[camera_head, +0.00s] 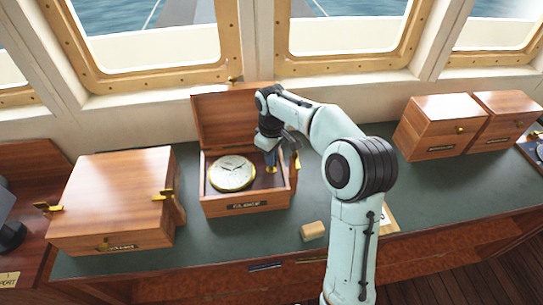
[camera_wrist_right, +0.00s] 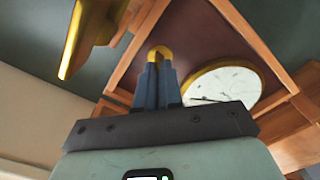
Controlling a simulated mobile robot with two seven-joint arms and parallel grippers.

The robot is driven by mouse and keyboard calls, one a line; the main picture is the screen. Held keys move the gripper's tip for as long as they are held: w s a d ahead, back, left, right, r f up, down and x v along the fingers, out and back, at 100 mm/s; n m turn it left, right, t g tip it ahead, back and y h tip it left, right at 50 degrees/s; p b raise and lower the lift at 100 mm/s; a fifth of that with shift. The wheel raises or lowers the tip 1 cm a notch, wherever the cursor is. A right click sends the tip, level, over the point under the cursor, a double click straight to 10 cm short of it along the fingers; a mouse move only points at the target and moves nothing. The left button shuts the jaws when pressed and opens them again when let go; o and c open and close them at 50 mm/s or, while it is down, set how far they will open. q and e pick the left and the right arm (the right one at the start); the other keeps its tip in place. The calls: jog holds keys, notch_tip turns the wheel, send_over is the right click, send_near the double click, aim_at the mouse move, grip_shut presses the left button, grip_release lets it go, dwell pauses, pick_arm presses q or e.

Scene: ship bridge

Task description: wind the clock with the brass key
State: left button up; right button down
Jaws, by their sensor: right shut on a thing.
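The clock (camera_head: 232,173) has a white face and a brass rim and lies face up in an open wooden box (camera_head: 245,206). In the right wrist view the clock (camera_wrist_right: 222,88) is right of the fingers. My right gripper (camera_head: 271,163) points down into the box, just right of the clock. Its blue fingers (camera_wrist_right: 158,85) are shut on a small brass piece (camera_wrist_right: 160,52), which looks like the key. The brass piece also shows below the fingertips in the head view (camera_head: 272,170). Most of it is hidden by the fingers. My left gripper is not in view.
The box lid (camera_head: 222,115) stands open behind the clock. A brass latch (camera_head: 297,160) is on the box's right side. A closed wooden box (camera_head: 112,195) stands left; two smaller ones (camera_head: 437,125) stand right. A tan block (camera_head: 313,231) lies near the front edge.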

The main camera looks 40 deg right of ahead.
jog(key=n, duration=0.4)
jog(key=shift+n, duration=0.3)
jog(key=n, duration=0.4)
jog(key=shift+n, duration=0.4)
jog(key=c, duration=1.3)
grip_release()
notch_tip(320, 180, up, 13)
jog(key=shift+r, duration=0.2)
